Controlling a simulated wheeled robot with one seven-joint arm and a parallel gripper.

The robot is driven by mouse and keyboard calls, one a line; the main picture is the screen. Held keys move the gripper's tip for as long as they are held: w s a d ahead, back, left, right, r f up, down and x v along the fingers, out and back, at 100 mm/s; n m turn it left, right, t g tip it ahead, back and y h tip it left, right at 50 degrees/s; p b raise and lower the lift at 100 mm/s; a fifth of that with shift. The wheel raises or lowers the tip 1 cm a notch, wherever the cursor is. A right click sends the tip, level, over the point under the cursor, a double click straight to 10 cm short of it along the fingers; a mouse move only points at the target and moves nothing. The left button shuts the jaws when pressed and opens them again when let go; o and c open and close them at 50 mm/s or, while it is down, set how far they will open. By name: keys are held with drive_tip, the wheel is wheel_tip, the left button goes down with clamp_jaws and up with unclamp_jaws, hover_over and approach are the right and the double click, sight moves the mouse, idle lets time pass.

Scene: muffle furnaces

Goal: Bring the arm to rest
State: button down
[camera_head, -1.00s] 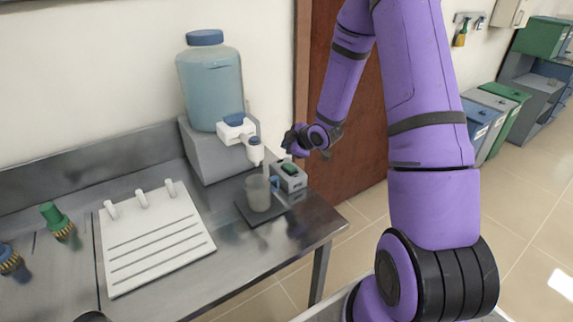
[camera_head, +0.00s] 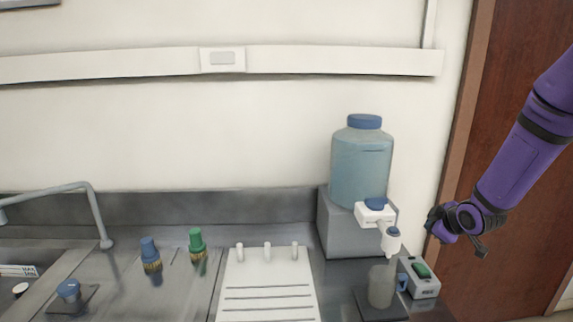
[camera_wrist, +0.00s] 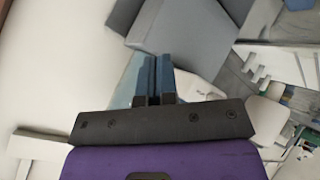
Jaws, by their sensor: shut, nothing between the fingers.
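My gripper (camera_wrist: 157,80) shows in the wrist view with its two blue-tipped fingers close together and nothing between them. In the head view my purple arm comes in from the right edge. The dark gripper end (camera_head: 436,222) is in the air to the right of the water bottle's tap, above the small grey device with a green top (camera_head: 421,277). It looks apart from everything around it, though its exact distance from the wall and door is hard to tell.
A blue water bottle (camera_head: 360,168) stands on a grey block with a white tap (camera_head: 378,214) above a beaker (camera_head: 381,286). A white rack (camera_head: 266,286), green brush (camera_head: 197,243), blue brush (camera_head: 150,254) and faucet (camera_head: 94,212) are to the left. A brown door (camera_head: 520,240) is at the right.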

drive_tip(key=s+a+r+m+g+h, duration=0.1)
drive_tip(key=s+a+r+m, duration=0.15)
drive_tip(key=s+r, duration=0.45)
drive_tip(key=s+a+r+m+g+h, duration=0.1)
drive_tip(key=s+a+r+m, duration=0.15)
drive_tip(key=s+r, duration=0.55)
drive_tip(key=s+a+r+m+g, duration=0.1)
drive_tip(key=s+a+r+m, duration=0.1)
drive_tip(key=s, duration=0.7)
drive_tip(key=s+a+r+m+g+y, duration=0.1)
drive_tip(key=s+a+r+m, duration=0.2)
drive_tip(key=s+r, duration=0.3)
drive_tip(key=s+a, duration=0.1)
drive_tip(key=s, duration=0.2)
drive_tip(key=shift+s+r, duration=0.15)
drive_tip(key=shift+s, duration=0.15)
drive_tip(key=c, duration=1.8)
unclamp_jaws()
